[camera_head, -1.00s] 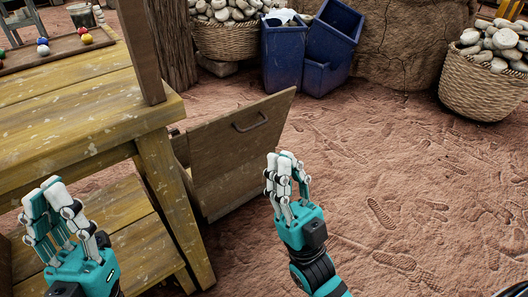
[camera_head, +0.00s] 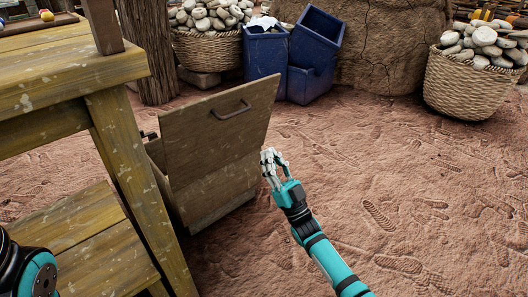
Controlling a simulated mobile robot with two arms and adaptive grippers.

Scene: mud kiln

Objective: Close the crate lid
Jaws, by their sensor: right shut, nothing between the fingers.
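The wooden crate (camera_head: 217,205) stands on the ground right of the table leg. Its lid (camera_head: 205,140) is raised and tilted, with a dark handle (camera_head: 232,110) near its top edge. The lid hides most of the crate's opening. My right gripper (camera_head: 269,158) is shut and empty, just right of the lid's lower right edge in the picture. I cannot tell whether it touches the lid or crate. My left gripper is out of view; only part of my left arm shows at the lower left.
A worn yellow wooden table (camera_head: 70,75) with a lower shelf stands close on the left. Blue bins (camera_head: 312,55) and a basket of stones (camera_head: 208,48) stand behind the crate. Another stone basket (camera_head: 465,85) is at the right. The sandy ground (camera_head: 400,180) is clear.

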